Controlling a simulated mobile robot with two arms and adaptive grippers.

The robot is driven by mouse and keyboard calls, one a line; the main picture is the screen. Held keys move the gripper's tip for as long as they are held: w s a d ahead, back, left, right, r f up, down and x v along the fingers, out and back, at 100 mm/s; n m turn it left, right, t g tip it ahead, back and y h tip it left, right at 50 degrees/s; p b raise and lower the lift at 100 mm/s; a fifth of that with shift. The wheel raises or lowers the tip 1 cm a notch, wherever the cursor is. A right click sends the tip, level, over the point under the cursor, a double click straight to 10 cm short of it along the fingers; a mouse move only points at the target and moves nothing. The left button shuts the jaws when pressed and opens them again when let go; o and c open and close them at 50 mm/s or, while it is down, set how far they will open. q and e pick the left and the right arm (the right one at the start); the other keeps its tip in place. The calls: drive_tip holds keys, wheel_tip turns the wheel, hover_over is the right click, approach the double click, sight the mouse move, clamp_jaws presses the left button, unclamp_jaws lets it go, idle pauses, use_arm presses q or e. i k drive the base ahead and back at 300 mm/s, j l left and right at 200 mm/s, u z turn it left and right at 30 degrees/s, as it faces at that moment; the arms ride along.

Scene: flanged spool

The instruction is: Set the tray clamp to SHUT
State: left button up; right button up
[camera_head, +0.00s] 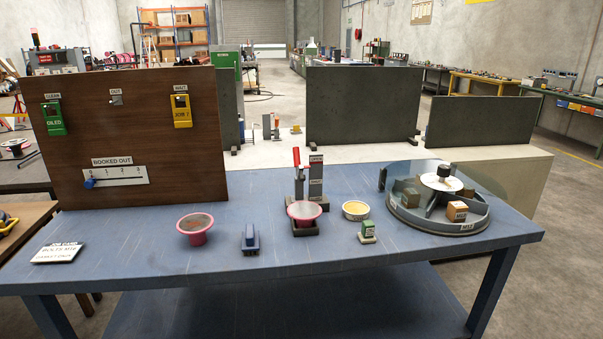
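The tray clamp (298,185) stands near the middle of the blue table, with its red handle (296,157) upright. A tall post beside it carries a label (316,160) at its top that seems to read OPEN. A lower label on the post is too small to read. A pink flanged dish or spool (304,211) sits on the clamp's dark base, in front of the handle. Neither of my grippers shows in the head view.
On the blue table (380,264) are a second pink dish (195,226), a blue block (250,239), a yellow-topped dish (355,210), a green block (367,232) and a round compartment tray (440,224). A brown board (140,130) stands at left. The table's front is clear.

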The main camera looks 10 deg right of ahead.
sight(300, 168)
drive_tip(key=i+l+u, duration=0.25)
drive_tip(key=l, duration=0.25)
drive_tip(key=i+l+u, duration=0.2)
drive_tip(key=l, duration=0.3)
drive_tip(key=i+l+u, duration=0.1)
drive_tip(key=l+u, duration=0.15)
drive_tip(key=l, duration=0.3)
drive_tip(key=l+u, duration=0.2)
drive_tip(key=l, duration=0.4)
drive_tip(key=i+l+u, duration=0.1)
drive_tip(key=l+u, duration=0.15)
drive_tip(key=l, duration=0.35)
